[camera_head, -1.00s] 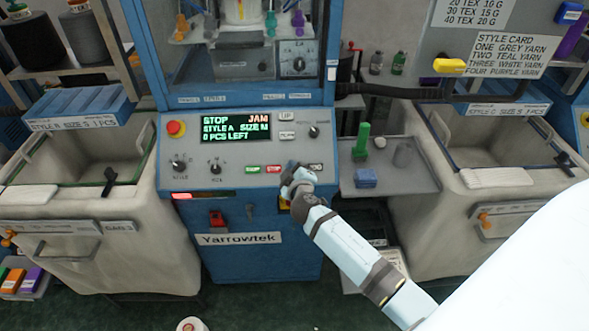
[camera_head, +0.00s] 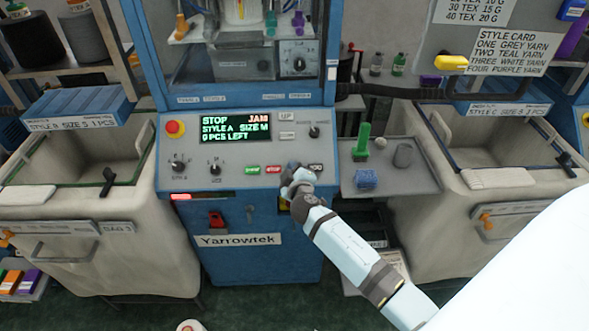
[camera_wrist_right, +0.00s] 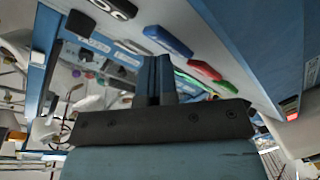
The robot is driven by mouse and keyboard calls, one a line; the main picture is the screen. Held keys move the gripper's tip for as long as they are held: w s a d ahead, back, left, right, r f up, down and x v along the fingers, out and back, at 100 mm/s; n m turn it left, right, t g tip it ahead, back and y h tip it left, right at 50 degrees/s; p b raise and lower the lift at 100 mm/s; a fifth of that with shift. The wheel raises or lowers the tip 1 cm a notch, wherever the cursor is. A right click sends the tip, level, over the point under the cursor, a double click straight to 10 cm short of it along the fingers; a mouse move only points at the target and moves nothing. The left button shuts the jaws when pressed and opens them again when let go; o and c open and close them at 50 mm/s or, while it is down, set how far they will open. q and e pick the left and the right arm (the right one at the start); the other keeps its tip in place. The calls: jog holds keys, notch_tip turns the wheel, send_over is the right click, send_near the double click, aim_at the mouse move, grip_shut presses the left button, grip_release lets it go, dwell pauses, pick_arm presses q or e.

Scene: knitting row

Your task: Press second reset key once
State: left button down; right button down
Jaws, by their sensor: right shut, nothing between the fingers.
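The blue Yarrowtek machine's sloped control panel (camera_head: 232,180) faces me, with a screen (camera_head: 235,127) reading STOP, JAM, STYLE A, SIZE M and 0 PCS LEFT. Below it sit a green key (camera_head: 252,170), a red key (camera_head: 273,169) and a black key (camera_head: 316,167). My right gripper (camera_head: 291,170) is at the panel between red and black, hiding what lies there. In the right wrist view a blue key (camera_wrist_right: 168,41) shows just beyond the shut, empty fingertips (camera_wrist_right: 158,62); contact cannot be told. No key's reset label is readable. My left gripper is out of view.
A red stop knob (camera_head: 174,128) and several dials share the panel. A grey side shelf (camera_head: 405,181) with a green peg (camera_head: 362,138) and blue block (camera_head: 366,179) stands right. Bins flank the machine, left (camera_head: 60,202) and right (camera_head: 440,220).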

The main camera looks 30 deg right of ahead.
jog(key=shift+f, duration=0.1)
dwell(0.3)
jog(key=shift+s+a+r+p, duration=0.25)
jog(key=shift+s+r+p, duration=0.15)
jog(key=shift+r, duration=0.2)
jog(key=s+r+p, duration=0.1)
jog(key=a+r+p, duration=0.1)
jog(key=s+r, duration=0.1)
jog(key=r, duration=0.1)
jog(key=shift+s+a+p, duration=0.3)
jog(key=shift+p, duration=0.1)
dwell(0.8)
